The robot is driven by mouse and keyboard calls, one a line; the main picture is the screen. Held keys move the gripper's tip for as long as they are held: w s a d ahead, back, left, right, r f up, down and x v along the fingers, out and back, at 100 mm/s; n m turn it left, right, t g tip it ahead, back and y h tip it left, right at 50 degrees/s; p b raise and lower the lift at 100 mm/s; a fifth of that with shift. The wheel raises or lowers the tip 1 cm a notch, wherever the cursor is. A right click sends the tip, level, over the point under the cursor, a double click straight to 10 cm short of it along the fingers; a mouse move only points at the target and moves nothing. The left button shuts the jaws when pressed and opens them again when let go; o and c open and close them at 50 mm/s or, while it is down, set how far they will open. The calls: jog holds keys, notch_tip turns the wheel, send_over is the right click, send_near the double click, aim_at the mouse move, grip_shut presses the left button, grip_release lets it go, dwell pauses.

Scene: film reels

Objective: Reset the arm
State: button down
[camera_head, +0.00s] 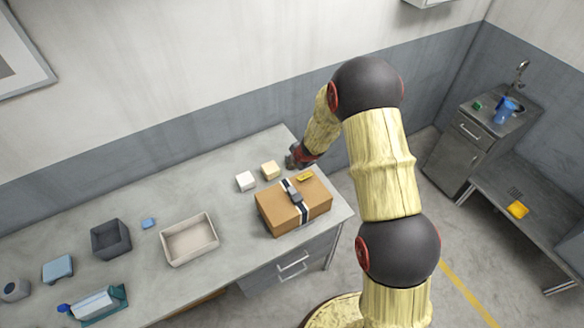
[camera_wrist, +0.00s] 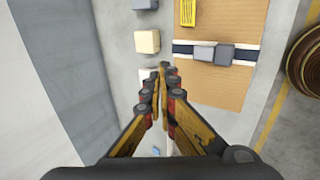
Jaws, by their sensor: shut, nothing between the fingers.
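My arm reaches from the lower right over to the back right corner of the counter in the head view. My gripper (camera_head: 297,160) is at its end, above the counter's back edge, behind a brown cardboard box (camera_head: 276,214). In the wrist view my gripper (camera_wrist: 162,68) points down with its fingertips together and nothing between them. The brown box (camera_wrist: 215,90) lies to its right there, with a dark and white band across it and a grey piece on the band. The gripper looks apart from the box.
A yellow block (camera_head: 270,170) and a white block (camera_head: 245,181) stand left of the box. A beige tray (camera_head: 190,258), a dark grey bin (camera_head: 128,238) and a small blue piece (camera_head: 148,223) are further left. The wall (camera_head: 150,160) rises close behind the counter. A sink cabinet stands at right.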

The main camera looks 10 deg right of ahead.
jog(key=s+d+r+m+g+h+b, duration=0.2)
jog(key=s+d+r+m+h+b, duration=0.1)
jog(key=s+d+m, duration=0.5)
jog(key=s+d+r+m+g+h+b, duration=0.25)
jog(key=s+m, duration=0.35)
jog(key=s, duration=0.3)
jog(key=s+a+f+m+t+y+b, duration=0.1)
jog(key=s+a+m+t+y+b, duration=0.1)
jog(key=s+b, duration=0.9)
jog(key=s+a+f+m+t+y+b, duration=0.1)
jog(key=s+a+m+b, duration=0.4)
jog(key=s+b, duration=0.7)
jog(key=t+b, duration=0.1)
jog(key=b, duration=0.4)
jog(key=shift+s+m+y+b, duration=0.2)
jog(key=shift+m+y+b, duration=0.1)
jog(key=shift+y, duration=0.05)
